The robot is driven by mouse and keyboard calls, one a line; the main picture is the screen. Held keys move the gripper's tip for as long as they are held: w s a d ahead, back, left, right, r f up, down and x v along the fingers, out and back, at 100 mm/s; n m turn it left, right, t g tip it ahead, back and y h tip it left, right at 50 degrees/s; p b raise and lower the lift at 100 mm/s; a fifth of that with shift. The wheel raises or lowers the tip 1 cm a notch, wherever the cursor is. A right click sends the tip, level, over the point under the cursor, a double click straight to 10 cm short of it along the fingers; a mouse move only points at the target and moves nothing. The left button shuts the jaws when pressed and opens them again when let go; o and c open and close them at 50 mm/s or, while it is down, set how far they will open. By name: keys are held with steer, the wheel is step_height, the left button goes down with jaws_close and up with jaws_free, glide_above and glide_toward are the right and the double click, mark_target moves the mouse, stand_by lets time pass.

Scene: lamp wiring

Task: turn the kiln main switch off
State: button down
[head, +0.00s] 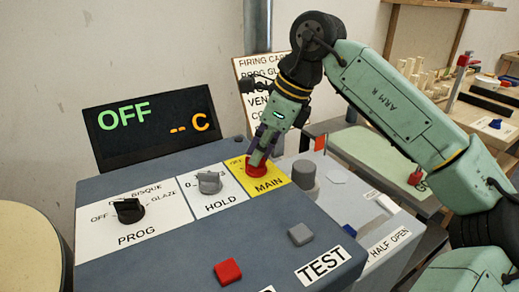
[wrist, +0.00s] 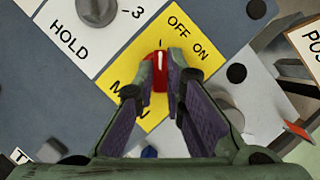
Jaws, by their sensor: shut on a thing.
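The kiln main switch is a red knob (head: 256,170) on a yellow plate (head: 272,181) marked MAIN. In the wrist view the red knob (wrist: 159,72) has a white line pointing up the picture, toward the small tick on the OFF side. The ON mark (wrist: 200,48) lies farther right. My gripper (head: 258,158) reaches down onto the knob from above. In the wrist view my gripper (wrist: 159,84) has its fingers shut on the knob's two sides. The display (head: 150,121) reads OFF in green and "-- C" in orange.
Left of the plate stand a grey HOLD knob (head: 209,183) and a black PROG knob (head: 130,210). A red button (head: 228,271) and a grey button (head: 301,234) sit nearer the front. A grey round post (head: 305,173) stands close to the right of the plate.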

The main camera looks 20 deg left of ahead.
steer(key=shift+s+f, duration=0.2)
steer(key=shift+f, duration=0.15)
steer(key=c, duration=1.8)
jaws_free()
steer(key=shift+o, duration=0.7)
steer(key=shift+a, duration=0.1)
steer(key=shift+w, duration=0.1)
steer(key=shift+w+r, duration=0.1)
steer(key=shift+r, duration=0.1)
steer(key=shift+r, duration=0.2)
steer(key=v, duration=1.1)
steer(key=shift+d+r, duration=0.2)
steer(key=shift+r, duration=0.05)
